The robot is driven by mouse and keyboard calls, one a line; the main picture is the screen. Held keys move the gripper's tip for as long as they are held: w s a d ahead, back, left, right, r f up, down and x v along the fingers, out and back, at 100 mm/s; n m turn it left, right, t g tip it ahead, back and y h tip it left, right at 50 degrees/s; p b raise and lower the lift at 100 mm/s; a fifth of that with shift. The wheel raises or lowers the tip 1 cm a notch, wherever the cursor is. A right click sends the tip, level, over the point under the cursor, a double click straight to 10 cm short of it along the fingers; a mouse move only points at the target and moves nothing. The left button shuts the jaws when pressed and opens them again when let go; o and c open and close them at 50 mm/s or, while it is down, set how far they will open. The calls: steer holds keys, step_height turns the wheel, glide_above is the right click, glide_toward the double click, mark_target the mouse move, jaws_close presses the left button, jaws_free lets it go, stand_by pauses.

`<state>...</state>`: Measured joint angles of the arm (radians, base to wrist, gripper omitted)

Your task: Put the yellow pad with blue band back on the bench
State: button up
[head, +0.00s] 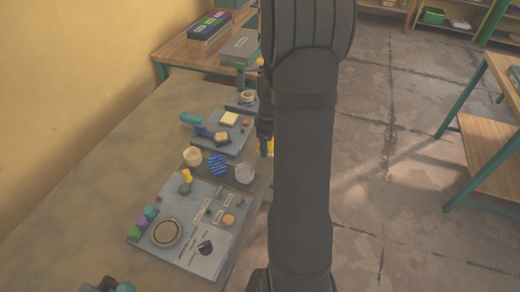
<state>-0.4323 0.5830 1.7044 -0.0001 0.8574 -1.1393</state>
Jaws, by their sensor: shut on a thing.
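My gripper (265,125) is mostly hidden behind my dark arm in the head view, off the right edge of the bench. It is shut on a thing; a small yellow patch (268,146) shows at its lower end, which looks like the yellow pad. No blue band can be made out on it. The bench (90,185) is a brownish grey top along the left wall.
A control panel (205,230) with knobs and a yellow-topped lever stands nearer. The bench's left side is clear. A table with boxes (208,25) stands behind.

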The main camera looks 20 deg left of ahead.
steer(key=a+f, duration=0.2)
steer(key=a, duration=0.1)
steer(key=shift+w+a, duration=0.1)
steer(key=shift+f, duration=1.95)
steer(key=o, duration=1)
steer(key=shift+f, duration=0.15)
steer(key=shift+c, duration=0.2)
step_height(320, 180, up, 12)
steer(key=shift+r, duration=0.2)
steer(key=shift+f, duration=4.1)
